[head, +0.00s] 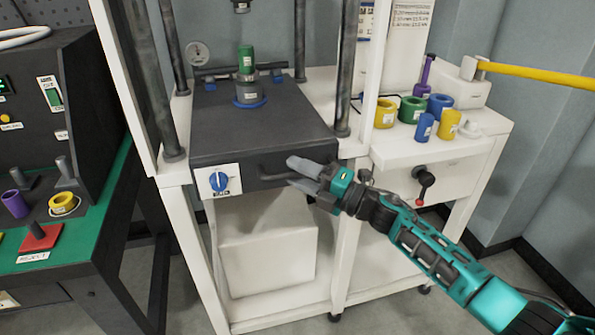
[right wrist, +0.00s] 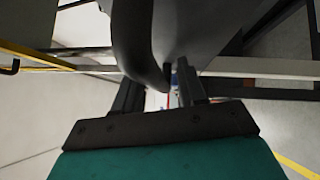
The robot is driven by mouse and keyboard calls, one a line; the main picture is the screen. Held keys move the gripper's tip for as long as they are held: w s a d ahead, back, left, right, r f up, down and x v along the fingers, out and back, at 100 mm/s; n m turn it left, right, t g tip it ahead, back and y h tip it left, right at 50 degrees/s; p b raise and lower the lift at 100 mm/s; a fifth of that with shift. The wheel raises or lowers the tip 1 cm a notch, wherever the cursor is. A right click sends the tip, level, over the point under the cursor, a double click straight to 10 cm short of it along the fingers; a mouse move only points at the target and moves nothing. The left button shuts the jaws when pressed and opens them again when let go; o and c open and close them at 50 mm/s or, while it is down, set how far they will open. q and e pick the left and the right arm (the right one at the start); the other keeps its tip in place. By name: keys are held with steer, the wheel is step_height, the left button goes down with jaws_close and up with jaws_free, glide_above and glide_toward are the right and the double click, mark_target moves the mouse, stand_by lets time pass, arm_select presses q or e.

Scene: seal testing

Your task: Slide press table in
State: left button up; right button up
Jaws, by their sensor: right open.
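The press table (head: 250,125) is a dark grey slab between the press posts, its front sticking out ahead of the white frame. A dark handle (head: 268,175) is on its front face, and a curved dark bar that looks like this handle fills the upper middle of the right wrist view (right wrist: 137,45). My right gripper (head: 296,174) is open at the right end of the handle, fingers pointing left. In the right wrist view its fingers (right wrist: 160,90) are apart, with the bar near or between them; contact is unclear. My left gripper is not in view.
A green-topped fixture (head: 246,62) stands on the table. A blue knob (head: 220,181) is on a white plate left of the handle. Coloured rings (head: 412,109) sit on the white side bench (head: 400,150). A black control desk (head: 85,100) stands at left. A white box (head: 268,250) is below.

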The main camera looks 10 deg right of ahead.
steer(key=v, duration=1.2)
steer(key=shift+d, duration=0.15)
stand_by(1.5)
